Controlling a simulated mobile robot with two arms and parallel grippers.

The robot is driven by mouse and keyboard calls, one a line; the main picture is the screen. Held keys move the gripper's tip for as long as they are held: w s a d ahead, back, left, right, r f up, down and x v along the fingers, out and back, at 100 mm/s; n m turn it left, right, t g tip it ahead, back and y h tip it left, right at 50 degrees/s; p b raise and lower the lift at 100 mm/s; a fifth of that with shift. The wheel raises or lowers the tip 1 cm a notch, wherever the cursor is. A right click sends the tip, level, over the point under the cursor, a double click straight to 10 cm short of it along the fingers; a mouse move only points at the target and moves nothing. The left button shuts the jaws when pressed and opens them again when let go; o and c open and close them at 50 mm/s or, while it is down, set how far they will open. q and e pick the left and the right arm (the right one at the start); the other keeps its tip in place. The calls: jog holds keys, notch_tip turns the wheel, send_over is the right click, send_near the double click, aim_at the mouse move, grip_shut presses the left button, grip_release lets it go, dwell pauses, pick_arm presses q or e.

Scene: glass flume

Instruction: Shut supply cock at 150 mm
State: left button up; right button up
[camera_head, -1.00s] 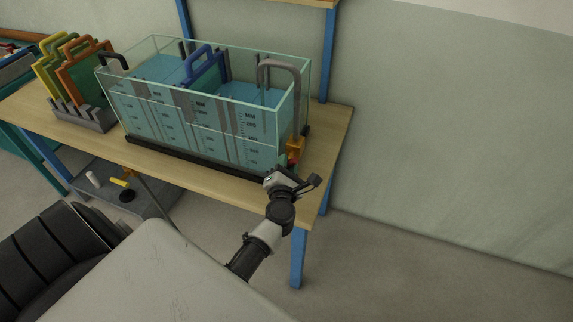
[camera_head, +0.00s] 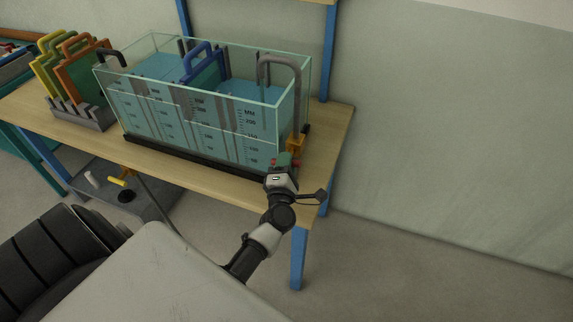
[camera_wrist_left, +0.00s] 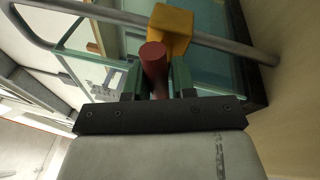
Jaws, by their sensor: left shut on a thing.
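The glass flume (camera_head: 190,118) stands on the wooden bench, with blue water in it and a millimetre scale (camera_head: 250,135) on its front right. I cannot read the exact water level. A grey supply pipe (camera_head: 297,95) hooks over its right end, down to the orange cock body (camera_head: 296,144). In the left wrist view, the cock body (camera_wrist_left: 171,28) sits on the pipe and its red handle (camera_wrist_left: 154,62) lies between the green fingers. My left gripper (camera_head: 283,160) is shut on the red handle, just in front of the cock. My right gripper is not in view.
A blue-handled gate (camera_head: 205,70) stands in the flume. A rack (camera_head: 85,115) with yellow, green and orange-handled plates is at the left. The bench (camera_head: 225,187) has a narrow bare strip in front of the flume. A grey tray (camera_head: 150,198) sits below.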

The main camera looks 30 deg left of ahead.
pick_arm(q)
jog(key=shift+m+t+h, duration=0.3)
jog(key=shift+m+t, duration=0.2)
jog(key=shift+m, duration=1.2)
jog(key=o, duration=0.9)
jog(key=shift+s, duration=0.1)
jog(key=b+v, duration=0.3)
jog(key=v, duration=0.7)
jog(key=shift+s+d, duration=0.15)
jog(key=shift+s, duration=0.1)
jog(key=shift+f, duration=0.1)
